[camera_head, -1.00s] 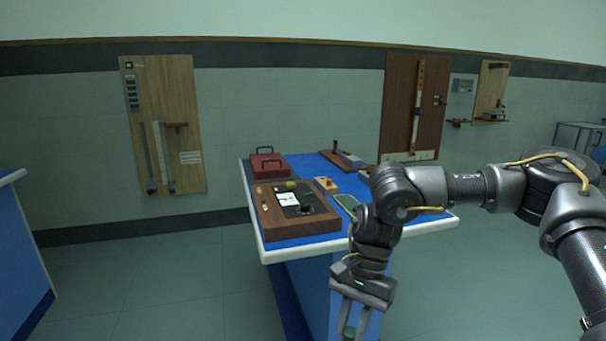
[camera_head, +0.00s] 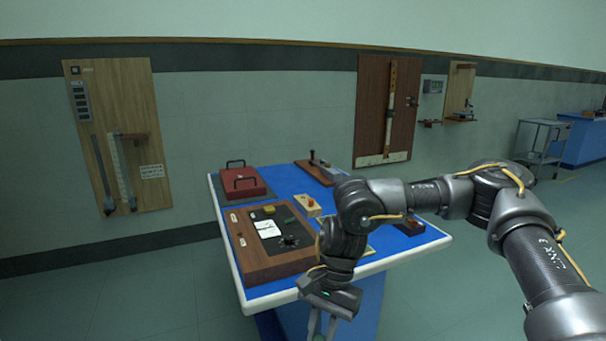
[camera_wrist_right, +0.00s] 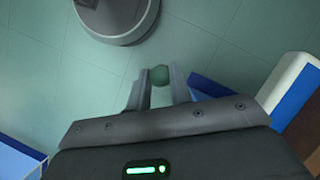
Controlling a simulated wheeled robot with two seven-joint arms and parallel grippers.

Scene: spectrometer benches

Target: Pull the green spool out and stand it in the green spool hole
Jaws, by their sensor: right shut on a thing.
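The green spool (camera_wrist_right: 160,75) shows in the right wrist view as a small round green end between the fingertips. My right gripper (camera_wrist_right: 159,87) is shut on it, over the floor in front of the bench edge. In the head view my right gripper (camera_head: 322,325) points down at the bottom edge, and its fingertips and the spool are cut off. My left gripper is in neither view. I cannot make out a green spool hole; my right arm covers part of the bench top.
The blue bench (camera_head: 288,183) with a white rim carries a wooden instrument box (camera_head: 250,263), a red case (camera_head: 240,184), a small block with an orange knob (camera_head: 307,205) and a dark lever device (camera_head: 318,172). Boards hang on the wall. Floor to the left is clear.

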